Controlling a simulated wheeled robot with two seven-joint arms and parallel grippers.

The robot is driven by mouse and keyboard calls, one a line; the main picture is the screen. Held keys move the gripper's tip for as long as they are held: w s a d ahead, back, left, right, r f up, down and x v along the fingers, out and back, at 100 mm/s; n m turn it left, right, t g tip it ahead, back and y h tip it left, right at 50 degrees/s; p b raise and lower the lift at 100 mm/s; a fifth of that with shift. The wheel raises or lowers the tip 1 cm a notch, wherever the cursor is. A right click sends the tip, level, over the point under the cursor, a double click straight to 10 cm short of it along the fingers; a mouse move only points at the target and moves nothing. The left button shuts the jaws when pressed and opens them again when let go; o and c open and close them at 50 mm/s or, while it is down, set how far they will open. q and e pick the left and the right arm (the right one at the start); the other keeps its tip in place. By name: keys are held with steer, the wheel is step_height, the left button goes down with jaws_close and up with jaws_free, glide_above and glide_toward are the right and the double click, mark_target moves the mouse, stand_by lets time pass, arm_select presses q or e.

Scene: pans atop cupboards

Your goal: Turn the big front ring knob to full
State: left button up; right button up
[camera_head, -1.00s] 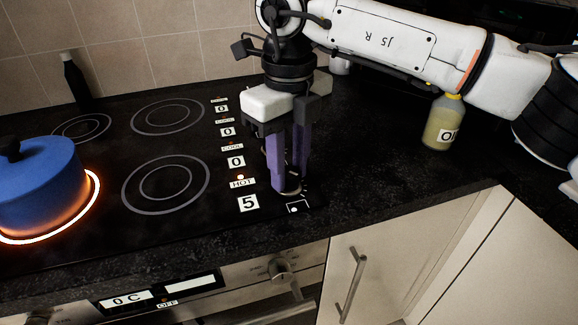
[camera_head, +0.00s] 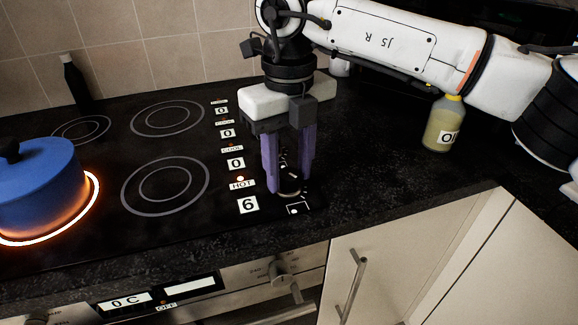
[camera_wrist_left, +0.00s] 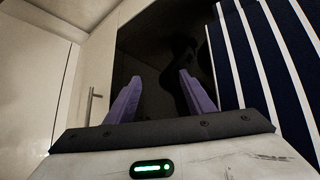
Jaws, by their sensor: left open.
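The big front ring knob (camera_head: 289,188) is a small dark round knob at the front right of the black hob. My right gripper (camera_head: 287,190) points straight down with its purple fingers on either side of the knob, shut on it; the fingers partly hide it. The display beside it reads 6 (camera_head: 248,204), with a lit HOT label (camera_head: 242,183) above. The big front ring (camera_head: 97,195) glows orange under a blue lidded pot (camera_head: 42,185). My left gripper (camera_wrist_left: 160,78) is open and empty in the left wrist view, outside the head view.
The other displays (camera_head: 236,163) read 0. A yellow oil bottle (camera_head: 443,124) stands on the worktop under my right arm. A dark bottle (camera_head: 75,82) stands at the back left. An oven panel (camera_head: 180,290) and a cupboard handle (camera_head: 351,283) lie below the worktop edge.

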mark_target(289, 173)
steer(key=shift+o, duration=0.7)
arm_select(q)
steer(key=shift+s+a+p, duration=0.1)
steer(key=shift+s+p, duration=0.1)
steer(key=shift+p, duration=0.25)
arm_select(e)
step_height(289, 173, up, 10)
steer(key=shift+r, duration=0.2)
arm_select(q)
steer(key=shift+w+r, duration=0.1)
